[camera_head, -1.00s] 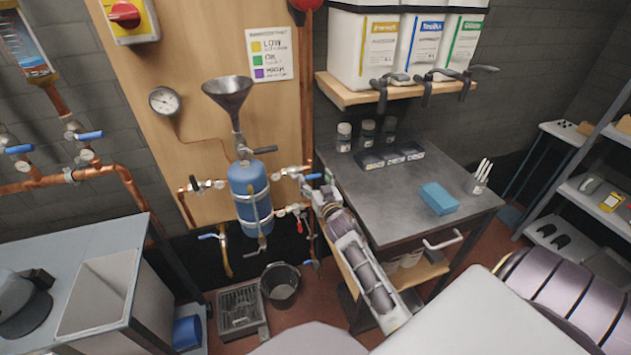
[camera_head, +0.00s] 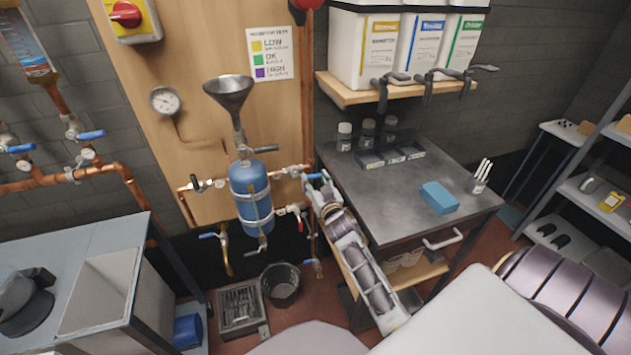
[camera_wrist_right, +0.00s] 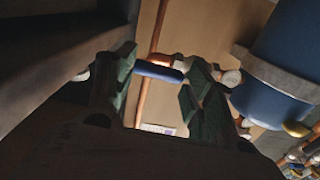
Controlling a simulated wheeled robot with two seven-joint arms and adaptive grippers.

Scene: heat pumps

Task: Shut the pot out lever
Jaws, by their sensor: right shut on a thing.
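The blue pot (camera_head: 249,190) is strapped to the wooden board, with a funnel (camera_head: 231,92) above it and copper pipes with valves beside it. A blue lever (camera_head: 312,176) is on the upper pipe to the right of the pot. My right gripper (camera_head: 319,184) is at this lever. In the right wrist view the blue lever (camera_wrist_right: 158,71) lies across between the two dark green fingers, and the gripper is shut on it. The lever's base is partly hidden by a finger. A red-handled valve (camera_head: 300,222) is on the lower pipe. My left gripper is not in view.
A grey metal table (camera_head: 400,195) stands just right of my right arm, with a blue block (camera_head: 438,197) and small bottles on it. A black bucket (camera_head: 281,284) and a floor grate (camera_head: 240,308) are below the pot. A shelf (camera_head: 395,93) carries white containers.

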